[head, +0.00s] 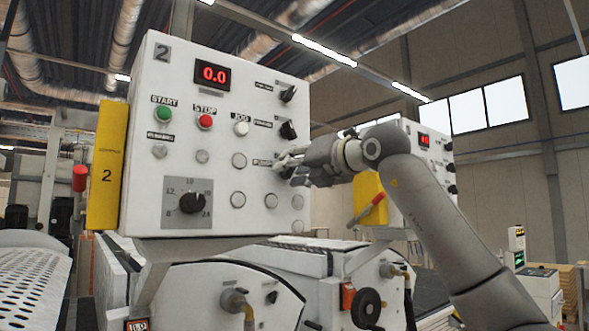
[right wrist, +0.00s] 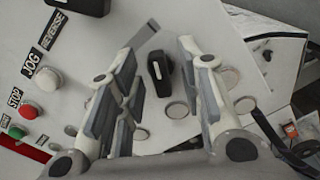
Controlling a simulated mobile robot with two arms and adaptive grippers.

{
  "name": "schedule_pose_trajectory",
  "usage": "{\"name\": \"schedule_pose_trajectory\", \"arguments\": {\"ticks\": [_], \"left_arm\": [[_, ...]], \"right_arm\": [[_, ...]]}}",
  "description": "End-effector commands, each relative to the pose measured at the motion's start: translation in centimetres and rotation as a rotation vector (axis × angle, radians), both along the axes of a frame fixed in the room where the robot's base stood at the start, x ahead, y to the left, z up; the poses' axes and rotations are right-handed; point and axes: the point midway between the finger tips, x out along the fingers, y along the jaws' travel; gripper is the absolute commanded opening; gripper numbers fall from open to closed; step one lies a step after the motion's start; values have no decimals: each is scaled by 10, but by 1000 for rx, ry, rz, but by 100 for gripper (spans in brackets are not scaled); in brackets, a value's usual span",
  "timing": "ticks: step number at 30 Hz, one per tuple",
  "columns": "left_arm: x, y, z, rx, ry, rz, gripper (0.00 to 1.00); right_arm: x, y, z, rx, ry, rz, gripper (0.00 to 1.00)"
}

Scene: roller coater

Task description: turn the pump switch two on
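The control panel marked 2 (head: 228,190) faces me in the head view. My right gripper (head: 287,163) is at its right side, beside a label that seems to read PUMP. In the right wrist view the pump switch (right wrist: 160,75), a black knob, lies between the two spread fingers of my right gripper (right wrist: 158,58). A gap shows on each side of the knob, so the gripper is open. In the head view the fingers mostly hide this knob. My left gripper is not in view.
Two more black switches, an upper one (head: 288,94) and a middle one (head: 289,130), sit above on the panel. A large dial (head: 192,203), a green start button (head: 162,114) and a red stop button (head: 205,122) are to the left. A second panel (head: 425,160) stands behind my right arm.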

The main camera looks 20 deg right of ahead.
Motion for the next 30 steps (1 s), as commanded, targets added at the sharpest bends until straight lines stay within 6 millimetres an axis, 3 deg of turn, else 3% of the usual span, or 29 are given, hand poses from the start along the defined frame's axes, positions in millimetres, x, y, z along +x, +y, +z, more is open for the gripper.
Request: {"name": "schedule_pose_trajectory", "arguments": {"ticks": [11, 24, 30], "left_arm": [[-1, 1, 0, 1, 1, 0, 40], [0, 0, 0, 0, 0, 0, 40], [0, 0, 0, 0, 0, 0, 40]], "right_arm": [[-13, -6, -1, -1, 0, 0, 35], [-85, -32, -1, -2, -1, -1, 35], [-107, -39, -1, -1, 0, 0, 35]]}}
